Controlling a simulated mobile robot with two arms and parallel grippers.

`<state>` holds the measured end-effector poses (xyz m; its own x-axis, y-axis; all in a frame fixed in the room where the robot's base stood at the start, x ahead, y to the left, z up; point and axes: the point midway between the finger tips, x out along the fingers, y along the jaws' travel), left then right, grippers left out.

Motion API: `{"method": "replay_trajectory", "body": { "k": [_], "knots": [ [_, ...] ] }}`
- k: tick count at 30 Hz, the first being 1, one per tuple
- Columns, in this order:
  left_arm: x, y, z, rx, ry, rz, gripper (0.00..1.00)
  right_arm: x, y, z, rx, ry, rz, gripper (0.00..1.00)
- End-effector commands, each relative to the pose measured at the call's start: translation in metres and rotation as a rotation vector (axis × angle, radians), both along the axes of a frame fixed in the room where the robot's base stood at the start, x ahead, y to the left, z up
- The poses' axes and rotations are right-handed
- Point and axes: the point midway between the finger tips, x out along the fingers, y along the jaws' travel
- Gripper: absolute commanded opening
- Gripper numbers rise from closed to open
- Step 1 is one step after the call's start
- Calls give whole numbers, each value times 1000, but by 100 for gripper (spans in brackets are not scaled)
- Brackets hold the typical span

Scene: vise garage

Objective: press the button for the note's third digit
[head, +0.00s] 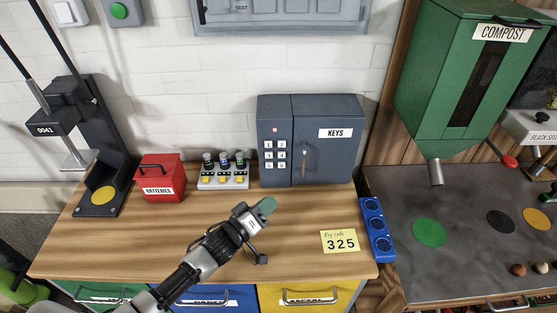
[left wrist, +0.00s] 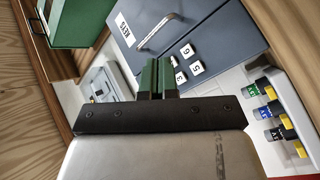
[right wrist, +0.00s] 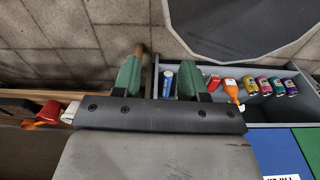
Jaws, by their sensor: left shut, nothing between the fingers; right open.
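The yellow note (head: 340,241) lies on the wooden bench and reads "Key safe 325". The dark grey key safe (head: 340,165), labelled KEYS, stands at the back of the bench with its door shut. Its left panel has small white number buttons and a lit red lamp (head: 275,130). The lower left button (head: 268,166) shows as 5 in the left wrist view (left wrist: 196,68). My left gripper (head: 267,206) is shut and empty, above the bench in front of the safe, apart from the buttons. My right gripper (right wrist: 158,78) is open and empty, outside the head view.
A rack of small bottles (head: 223,180) and a red batteries box (head: 160,177) stand left of the safe. A blue socket strip (head: 376,229) lies at the bench's right edge. A grey drawer (right wrist: 259,111) with several colourful items is below my right gripper.

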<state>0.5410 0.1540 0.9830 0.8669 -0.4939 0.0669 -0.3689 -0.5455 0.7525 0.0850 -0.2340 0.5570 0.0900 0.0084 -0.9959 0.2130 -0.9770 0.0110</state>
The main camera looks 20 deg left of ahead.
Motion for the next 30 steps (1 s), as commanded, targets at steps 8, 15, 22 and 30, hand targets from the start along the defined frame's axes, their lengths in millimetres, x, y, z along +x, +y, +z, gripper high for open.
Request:
{"method": "replay_trajectory", "body": {
  "k": [8, 15, 22, 30],
  "knots": [
    [0, 0, 0, 0, 0, 0, 0, 8, -9, 1, -11, -13, 1, 43],
    [1, 0, 0, 0, 0, 0, 0, -8, -6, -1, -8, 10, 0, 43],
    [18, 5, -3, 2, -3, 0, 0, -9, 2, -12, 3, 13, -3, 43],
    [55, 16, -3, 3, -3, 0, 0, -2, 3, -33, 4, 2, -2, 43]
  ]
}}
